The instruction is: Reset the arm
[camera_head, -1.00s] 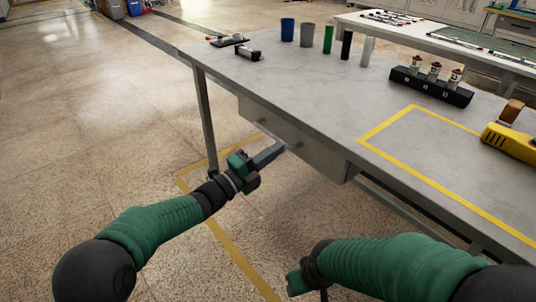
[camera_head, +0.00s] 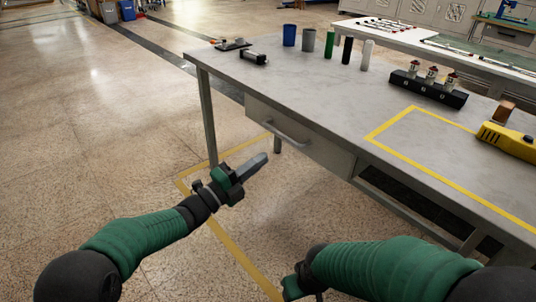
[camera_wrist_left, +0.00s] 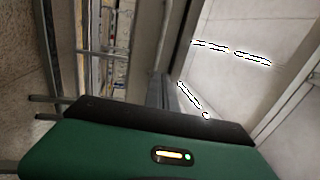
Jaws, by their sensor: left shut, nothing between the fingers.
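My left gripper (camera_head: 254,166) is shut and empty in the head view. It hangs in the air in front of the table, lower than the tabletop and left of the drawer handle (camera_head: 288,132), apart from it. In the left wrist view, the green and black gripper housing fills the bottom, and the grey fingers (camera_wrist_left: 162,92) show beyond it. My right arm comes in at the lower right of the head view. Its forearm shows, bent toward the left, but its fingers cannot be made out.
A grey table (camera_head: 340,95) with a drawer (camera_head: 310,145) stands ahead. On it are a blue cup (camera_head: 289,35), a grey cup (camera_head: 308,40), upright cylinders, a black rack (camera_head: 428,88) and a yellow tool (camera_head: 508,141). Open floor (camera_head: 90,120) lies left.

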